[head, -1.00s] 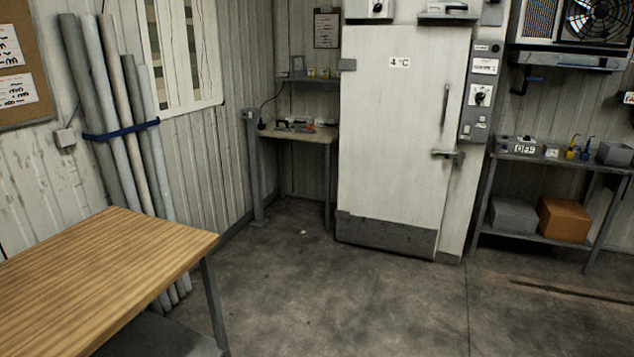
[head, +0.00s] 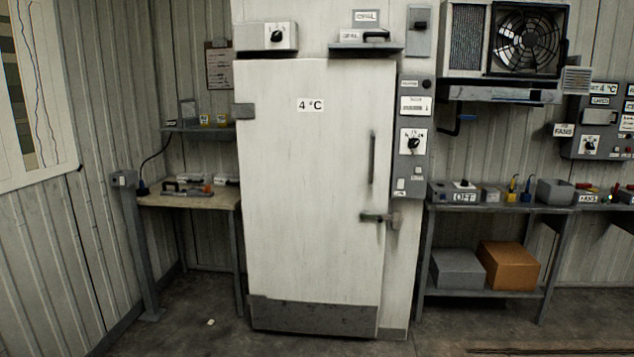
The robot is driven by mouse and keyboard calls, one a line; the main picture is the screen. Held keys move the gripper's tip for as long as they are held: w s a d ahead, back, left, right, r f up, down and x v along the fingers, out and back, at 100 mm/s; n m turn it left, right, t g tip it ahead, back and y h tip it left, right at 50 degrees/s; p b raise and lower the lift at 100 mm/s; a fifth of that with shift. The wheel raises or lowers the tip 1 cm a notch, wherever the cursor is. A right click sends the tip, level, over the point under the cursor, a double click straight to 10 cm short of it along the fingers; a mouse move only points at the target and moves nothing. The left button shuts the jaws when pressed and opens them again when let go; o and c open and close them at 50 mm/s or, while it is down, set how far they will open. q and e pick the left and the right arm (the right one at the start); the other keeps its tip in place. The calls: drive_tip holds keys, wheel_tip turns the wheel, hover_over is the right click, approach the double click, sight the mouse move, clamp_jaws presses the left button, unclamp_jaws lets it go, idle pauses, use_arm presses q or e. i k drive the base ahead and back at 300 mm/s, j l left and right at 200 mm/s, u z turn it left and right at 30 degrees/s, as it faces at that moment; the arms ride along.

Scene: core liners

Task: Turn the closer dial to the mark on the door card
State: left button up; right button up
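A white cold-room door (head: 310,200) stands shut in the middle of the head view. The door card (head: 310,105) on it reads 4 °C. One dial (head: 412,142), a dark knob on a white plate, is on the grey control panel right of the door. Another dial (head: 277,36) is on a white box above the door's top left. A further dial (head: 590,144) is on a grey panel at the far right, near a 4 °C label. The marks around the dials are too small to read. Neither of my grippers is in view.
A small bench (head: 190,200) with tools stands left of the door. A shelf table (head: 490,208) right of it holds an OFF sign, small items, a grey box and an orange-brown box (head: 510,265) below. A fan unit (head: 505,45) hangs above. The floor before the door is clear.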

sight(276, 37)
drive_tip(key=i+l+u, duration=0.15)
drive_tip(key=i+u, duration=0.2)
drive_tip(key=i, duration=0.8)
